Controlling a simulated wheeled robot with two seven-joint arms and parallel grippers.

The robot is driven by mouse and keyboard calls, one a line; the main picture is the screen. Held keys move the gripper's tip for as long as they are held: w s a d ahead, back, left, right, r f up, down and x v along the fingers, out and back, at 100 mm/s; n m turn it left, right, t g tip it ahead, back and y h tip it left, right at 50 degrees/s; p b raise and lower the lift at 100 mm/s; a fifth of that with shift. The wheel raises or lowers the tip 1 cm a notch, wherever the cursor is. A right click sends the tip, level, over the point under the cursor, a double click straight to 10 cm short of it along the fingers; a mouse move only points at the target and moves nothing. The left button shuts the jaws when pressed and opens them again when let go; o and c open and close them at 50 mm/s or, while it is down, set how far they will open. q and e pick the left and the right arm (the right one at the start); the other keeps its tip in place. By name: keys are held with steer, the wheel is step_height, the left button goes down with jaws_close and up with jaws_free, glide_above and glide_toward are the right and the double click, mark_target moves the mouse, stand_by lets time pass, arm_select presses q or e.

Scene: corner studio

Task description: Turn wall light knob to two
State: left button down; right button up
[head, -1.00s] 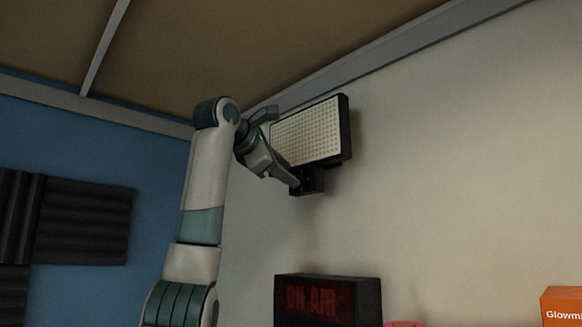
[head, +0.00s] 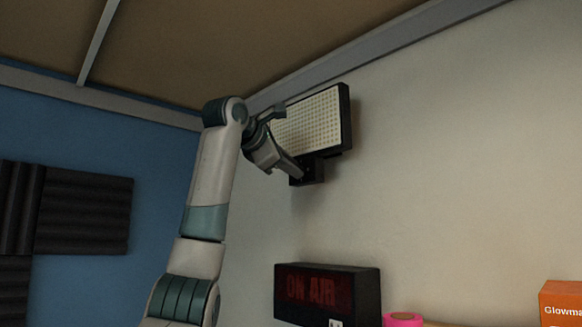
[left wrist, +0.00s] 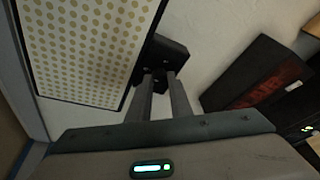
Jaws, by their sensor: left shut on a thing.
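The wall light is a black-framed panel with a dotted cream face (head: 322,118), high on the pale wall. It also fills the upper left of the left wrist view (left wrist: 85,45). Below it is a small black box (head: 314,171), which shows in the left wrist view too (left wrist: 168,55). My left gripper (head: 296,178) is at the front of this box. Its two fingers (left wrist: 160,78) reach to the box and are shut on the knob there. The knob is hidden between the fingertips, and its setting cannot be read. My right gripper is not in view.
A black ON AIR sign (head: 328,294) stands below the light and shows at the right of the left wrist view (left wrist: 262,78). A pink roll (head: 403,319) and an orange box (head: 560,302) are at lower right. The wall right of the light is bare.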

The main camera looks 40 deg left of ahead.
arm_select(q)
steer(key=shift+w+a+f+n+t+h, duration=0.15)
steer(key=shift+n+t+h, duration=1)
steer(key=shift+n, duration=4.1)
steer(key=shift+s+a+f+n+t+h, duration=0.2)
steer(key=shift+n+h, duration=1.85)
steer(key=shift+n, duration=3.15)
steer(key=shift+w+a+f+n+t+h, duration=0.25)
steer(key=shift+n+t+h, duration=0.9)
steer(key=shift+n, duration=4.1)
steer(key=shift+s+f+g+h, duration=0.1)
steer(key=shift+g+h, duration=0.35)
steer(key=shift+g, duration=0.05)
